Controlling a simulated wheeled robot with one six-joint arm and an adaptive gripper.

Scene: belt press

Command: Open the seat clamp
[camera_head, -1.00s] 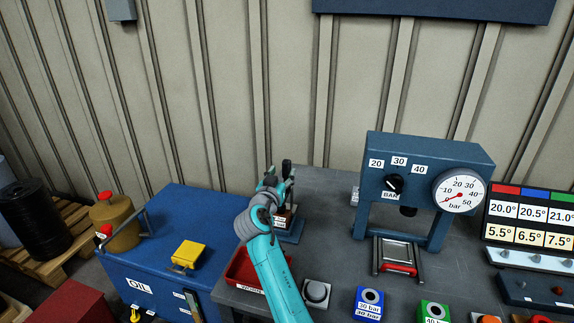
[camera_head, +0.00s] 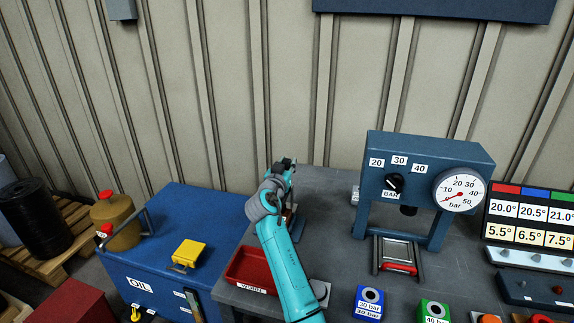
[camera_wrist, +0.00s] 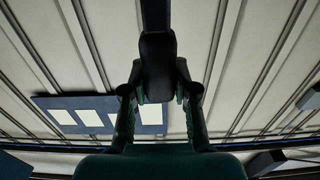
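The seat clamp (camera_head: 297,229) stands on the grey bench, left of the press. Only a strip of its blue base shows, with the rest hidden behind my arm. My gripper (camera_head: 286,165) is over the clamp in the head view, and its fingertips are hard to make out there. In the wrist view, a dark upright bar, seemingly the clamp's handle (camera_wrist: 157,60), stands between the fingers of my gripper (camera_wrist: 158,82). The fingers appear to close on both sides of it. The contact itself is dark and partly hidden.
A blue press (camera_head: 430,152) with a dial gauge stands to the right. A red tray (camera_head: 251,268) lies left of my arm. A blue oil cabinet (camera_head: 160,250) is left of the bench.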

